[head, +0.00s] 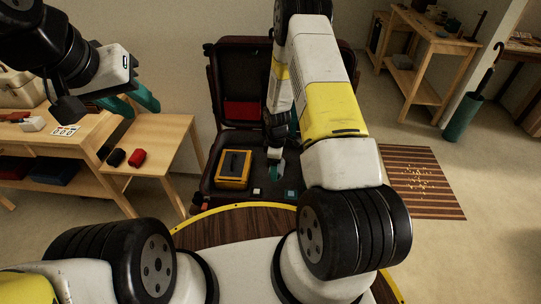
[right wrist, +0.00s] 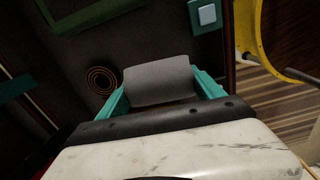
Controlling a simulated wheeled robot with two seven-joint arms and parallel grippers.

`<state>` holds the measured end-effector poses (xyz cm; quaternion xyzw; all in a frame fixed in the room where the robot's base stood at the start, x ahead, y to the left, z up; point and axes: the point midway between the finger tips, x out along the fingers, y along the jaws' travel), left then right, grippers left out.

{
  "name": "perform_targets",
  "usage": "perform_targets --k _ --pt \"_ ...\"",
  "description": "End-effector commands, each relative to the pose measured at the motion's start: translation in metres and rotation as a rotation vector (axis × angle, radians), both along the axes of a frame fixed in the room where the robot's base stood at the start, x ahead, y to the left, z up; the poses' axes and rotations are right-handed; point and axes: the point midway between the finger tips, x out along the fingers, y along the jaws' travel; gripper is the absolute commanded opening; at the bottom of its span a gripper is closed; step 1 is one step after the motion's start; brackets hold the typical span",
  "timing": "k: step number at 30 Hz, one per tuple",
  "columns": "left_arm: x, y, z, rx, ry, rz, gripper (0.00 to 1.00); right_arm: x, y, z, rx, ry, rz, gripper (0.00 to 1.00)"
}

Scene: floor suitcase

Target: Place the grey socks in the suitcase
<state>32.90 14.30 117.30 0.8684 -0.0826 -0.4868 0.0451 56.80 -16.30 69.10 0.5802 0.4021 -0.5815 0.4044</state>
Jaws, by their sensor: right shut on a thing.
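The grey socks (right wrist: 160,84) are a ribbed grey roll between the two teal fingers of my right gripper (right wrist: 166,92) in the right wrist view. That gripper is shut on them, over the suitcase interior. The open suitcase (head: 213,90) stands on the floor in the head view, lid raised at the back. My right gripper (head: 277,168) shows small there, low inside the suitcase outline, partly covered by my arm; I cannot make out the socks clearly there. My left gripper (head: 130,105) is open and empty, above the wooden table at left.
The suitcase holds a yellow case (head: 233,169), a small white box (head: 257,192), a teal box (head: 291,193) and a red item (head: 245,111) against the lid. A coiled brown item (right wrist: 102,80) lies beside the socks. Black (head: 116,157) and red (head: 137,157) rolls lie on the side table (head: 170,140).

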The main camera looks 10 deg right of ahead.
Motion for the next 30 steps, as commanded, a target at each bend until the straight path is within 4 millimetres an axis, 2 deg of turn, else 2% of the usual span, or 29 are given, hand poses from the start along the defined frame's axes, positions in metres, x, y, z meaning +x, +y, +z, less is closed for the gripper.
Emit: perform_targets --k 3,9,16,21,24,30 --pt "0.0 0.0 0.0 0.0 0.0 0.0 0.36 -0.001 0.001 -0.02 0.004 0.003 0.069 0.37" --pt "0.0 0.0 0.0 0.0 0.0 0.0 0.36 -0.001 0.001 -0.057 0.005 0.002 0.081 0.37" --pt "0.0 0.0 0.0 0.0 0.0 0.0 0.36 -0.001 0.001 -0.081 0.005 0.002 0.078 0.37" --pt "0.0 0.0 0.0 0.0 0.0 0.0 0.36 -0.001 0.001 -0.106 0.004 0.001 0.078 0.37" --pt "0.0 0.0 0.0 0.0 0.0 0.0 0.36 0.0 0.0 -0.113 0.004 0.0 0.078 0.37" --pt "0.0 0.0 0.0 0.0 0.0 0.0 0.36 0.0 0.0 -0.114 0.004 0.0 0.078 0.37"
